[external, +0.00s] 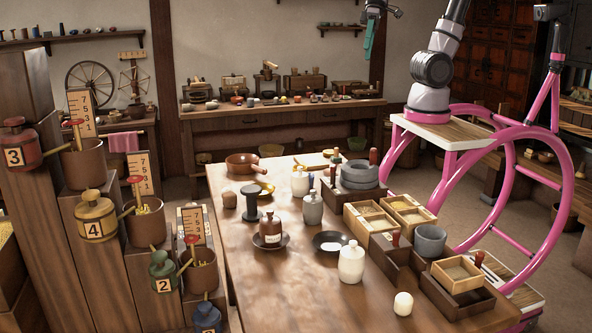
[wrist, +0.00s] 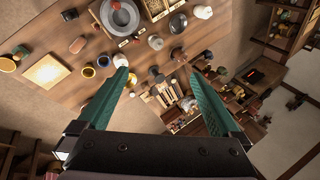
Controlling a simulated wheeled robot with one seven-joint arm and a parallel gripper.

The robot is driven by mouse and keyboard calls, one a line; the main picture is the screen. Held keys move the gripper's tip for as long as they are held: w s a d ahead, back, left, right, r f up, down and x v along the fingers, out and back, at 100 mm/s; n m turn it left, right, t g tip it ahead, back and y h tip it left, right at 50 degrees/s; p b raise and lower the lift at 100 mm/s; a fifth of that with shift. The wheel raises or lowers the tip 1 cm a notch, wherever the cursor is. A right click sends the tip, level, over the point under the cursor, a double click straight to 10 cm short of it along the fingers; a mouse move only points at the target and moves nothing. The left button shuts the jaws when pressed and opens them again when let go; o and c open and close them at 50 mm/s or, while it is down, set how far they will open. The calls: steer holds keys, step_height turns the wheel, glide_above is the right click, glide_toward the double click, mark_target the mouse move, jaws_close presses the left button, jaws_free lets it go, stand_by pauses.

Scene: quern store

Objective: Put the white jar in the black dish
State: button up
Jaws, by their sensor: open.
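A white jar (external: 351,263) with a narrow neck stands upright near the front of the wooden table. Another white jar (external: 300,183) stands farther back, so which one is meant is unclear. My gripper (external: 369,38) is high above the far side of the table, well away from both. In the wrist view my gripper (wrist: 158,70) has its teal fingers spread with nothing held between them. I cannot surely match the jar or dish in that view.
A brown labelled jar (external: 270,231) sits on a dark saucer left of the dish. A grey jar (external: 312,208) and a black spool (external: 251,203) stand behind. Wooden boxes (external: 397,262) line the right side. A small white candle (external: 403,304) stands front right. The front left tabletop is clear.

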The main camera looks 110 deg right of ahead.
steer(key=s+r+n+t+h, duration=0.1)
steer(key=s+r+n+t, duration=0.1)
steer(key=s+r+t, duration=0.1)
step_height(320, 180, up, 2)
steer(key=shift+s+d+r+h, duration=0.25)
steer(key=shift+s+d+h, duration=0.15)
steer(key=shift+s, duration=0.1)
